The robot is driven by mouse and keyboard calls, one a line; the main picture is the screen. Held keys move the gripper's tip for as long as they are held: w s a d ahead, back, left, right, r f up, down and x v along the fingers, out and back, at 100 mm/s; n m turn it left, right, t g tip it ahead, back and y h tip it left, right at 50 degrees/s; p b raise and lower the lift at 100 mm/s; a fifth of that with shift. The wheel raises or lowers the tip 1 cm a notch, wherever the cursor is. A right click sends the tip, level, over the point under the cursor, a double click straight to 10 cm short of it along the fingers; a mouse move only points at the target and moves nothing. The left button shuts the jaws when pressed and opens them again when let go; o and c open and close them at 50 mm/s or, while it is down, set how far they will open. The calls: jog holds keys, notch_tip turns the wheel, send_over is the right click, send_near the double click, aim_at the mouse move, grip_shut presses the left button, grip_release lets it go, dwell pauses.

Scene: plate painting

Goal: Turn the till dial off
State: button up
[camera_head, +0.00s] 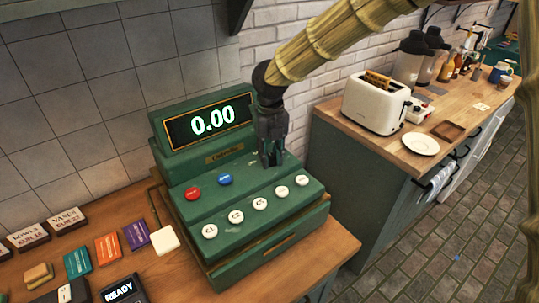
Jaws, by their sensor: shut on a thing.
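The green till (262,233) stands on a wooden counter, with a lit display (212,120) reading 0.00. My gripper (271,162) points down onto the right part of the till's sloped key panel, behind the white keys. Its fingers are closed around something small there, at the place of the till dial. The fingers hide the dial, so I cannot tell which way it points. A red button (193,193) and a blue button (225,179) sit to the left of my gripper. Several round white keys (260,204) lie in front of it.
Coloured cards (108,248) and a black READY device (121,290) lie on the counter left of the till. A white toaster (376,103) and a white plate (421,144) stand on another counter at right. A tiled wall is close behind the till.

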aim_at(271, 156)
jog(key=shift+r, duration=0.2)
jog(key=o, duration=0.8)
jog(key=shift+o, duration=1.3)
jog(key=shift+s, duration=0.1)
notch_tip(271, 156, up, 12)
